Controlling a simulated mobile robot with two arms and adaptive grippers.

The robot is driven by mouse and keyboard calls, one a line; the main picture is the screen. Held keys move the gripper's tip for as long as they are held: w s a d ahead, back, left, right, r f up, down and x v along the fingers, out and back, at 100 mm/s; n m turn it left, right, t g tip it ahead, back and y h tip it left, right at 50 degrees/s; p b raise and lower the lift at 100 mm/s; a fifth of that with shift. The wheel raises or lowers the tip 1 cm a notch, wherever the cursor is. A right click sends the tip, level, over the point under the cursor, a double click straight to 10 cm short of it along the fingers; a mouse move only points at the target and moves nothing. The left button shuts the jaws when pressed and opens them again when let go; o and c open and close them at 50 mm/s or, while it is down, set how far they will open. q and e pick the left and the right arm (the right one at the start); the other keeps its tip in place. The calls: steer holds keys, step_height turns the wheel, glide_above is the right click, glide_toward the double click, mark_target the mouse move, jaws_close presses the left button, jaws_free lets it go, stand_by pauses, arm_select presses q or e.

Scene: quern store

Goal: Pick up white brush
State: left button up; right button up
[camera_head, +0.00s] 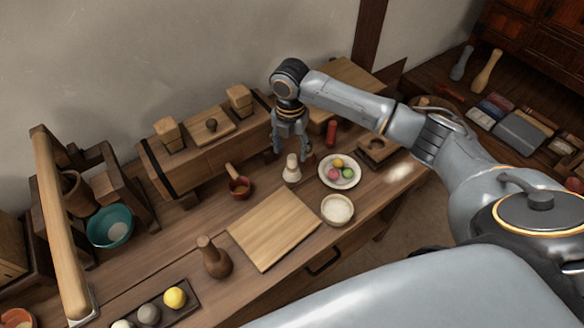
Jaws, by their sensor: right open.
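A small whitish object with a rounded base and narrow top, which looks like the white brush (291,172), stands upright on the wooden table. My right gripper (291,153) points down just above it. The fingers are spread apart around or just behind its top; I cannot tell whether they touch it. Nothing is held. My left gripper is not in view.
A plate (326,176) with colored balls and a white bowl (337,209) stand to the right. A wooden board (273,230) lies in front. A long wooden box (205,150) stands behind.

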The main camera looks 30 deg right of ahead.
mark_target(292, 157)
steer(key=shift+s+f, duration=0.15)
steer(key=shift+f, duration=0.3)
steer(key=f, duration=0.3)
steer(key=shift+s+d+f, duration=0.1)
steer(key=shift+s+f, duration=0.1)
steer(key=shift+f, duration=0.45)
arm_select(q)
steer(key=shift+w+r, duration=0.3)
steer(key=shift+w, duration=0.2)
arm_select(e)
steer(key=c, duration=1.2)
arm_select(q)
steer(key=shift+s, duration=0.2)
arm_select(e)
steer(key=shift+r, duration=0.1)
